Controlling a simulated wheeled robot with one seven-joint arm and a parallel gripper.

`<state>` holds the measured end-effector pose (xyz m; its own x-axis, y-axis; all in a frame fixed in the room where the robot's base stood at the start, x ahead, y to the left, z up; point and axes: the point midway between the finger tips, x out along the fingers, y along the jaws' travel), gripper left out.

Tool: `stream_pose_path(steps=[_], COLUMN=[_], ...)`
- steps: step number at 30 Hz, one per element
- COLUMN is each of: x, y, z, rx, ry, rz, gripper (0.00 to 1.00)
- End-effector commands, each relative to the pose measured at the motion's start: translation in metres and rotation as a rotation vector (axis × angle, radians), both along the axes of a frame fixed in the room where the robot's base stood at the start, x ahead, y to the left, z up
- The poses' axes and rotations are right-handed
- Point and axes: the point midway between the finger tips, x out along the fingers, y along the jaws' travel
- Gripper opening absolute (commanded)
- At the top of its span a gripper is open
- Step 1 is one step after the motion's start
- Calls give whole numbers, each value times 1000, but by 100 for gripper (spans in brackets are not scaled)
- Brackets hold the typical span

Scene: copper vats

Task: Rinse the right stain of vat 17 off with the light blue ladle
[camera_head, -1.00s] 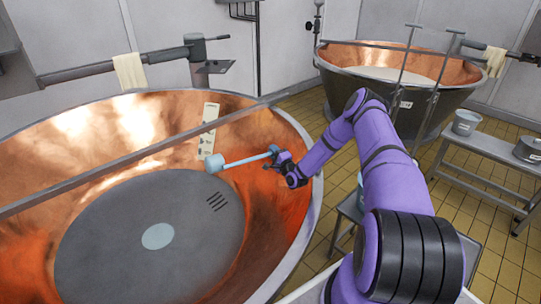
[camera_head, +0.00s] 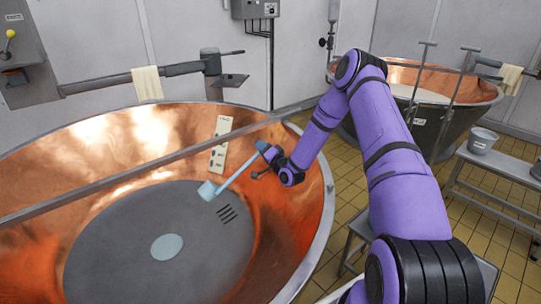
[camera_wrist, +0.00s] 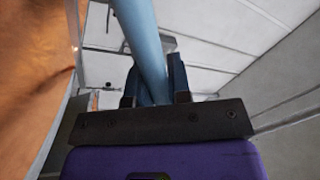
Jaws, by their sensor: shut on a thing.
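A large copper vat (camera_head: 100,140) fills the left of the head view, with a grey bottom (camera_head: 110,250). My gripper (camera_head: 268,155) is over the vat's right part, shut on the handle of the light blue ladle (camera_head: 232,176). The ladle's bowl hangs down to the left, over the grey bottom near some dark stripes (camera_head: 227,213). In the wrist view the ladle's handle (camera_wrist: 145,40) runs up between the fingers (camera_wrist: 155,85). I cannot make out a vat number or clearly tell a stain on the copper wall.
A bar (camera_head: 150,165) crosses above the vat. A pale strip with dark marks (camera_head: 220,145) is on the far wall. A second vat (camera_head: 440,120) stands back right; a bench with a bucket (camera_head: 481,141) is at the right. A cloth (camera_head: 147,84) hangs behind.

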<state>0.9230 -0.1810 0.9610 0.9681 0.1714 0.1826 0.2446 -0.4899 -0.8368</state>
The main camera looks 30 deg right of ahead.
Motion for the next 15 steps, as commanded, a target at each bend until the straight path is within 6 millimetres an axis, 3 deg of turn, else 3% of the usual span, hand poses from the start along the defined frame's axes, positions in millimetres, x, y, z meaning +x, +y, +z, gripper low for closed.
stream_pose_path(steps=[15], x=[-5], y=[75], z=[86], rx=[-410], ry=[-34], rz=[3], gripper=[0])
